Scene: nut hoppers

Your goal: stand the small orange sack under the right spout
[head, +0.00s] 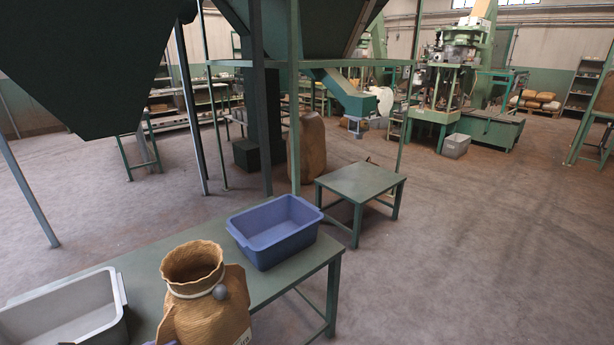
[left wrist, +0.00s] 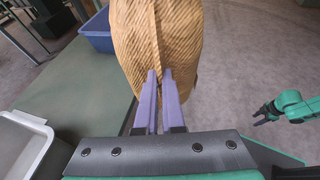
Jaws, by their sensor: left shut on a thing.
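The small orange sack (head: 205,305) is a woven tan-orange bag with an open rolled mouth, a pale tie and a grey ball at its neck. It is upright at the bottom of the head view, in front of the near table; its base is out of frame. My left gripper (left wrist: 160,78) is shut on the sack (left wrist: 157,35), its purple fingers together against the cloth. In the head view only a sliver of it shows. A spout (head: 350,98) slopes down right from the central hopper. My right gripper (left wrist: 263,114) appears open and empty in the left wrist view.
A blue bin (head: 287,250) and a grey bin (head: 118,290) stand on the near green table (head: 190,262). A small low green table (head: 360,182) stands beyond. A large brown sack (head: 307,150) stands behind it by a post. The floor at right is clear.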

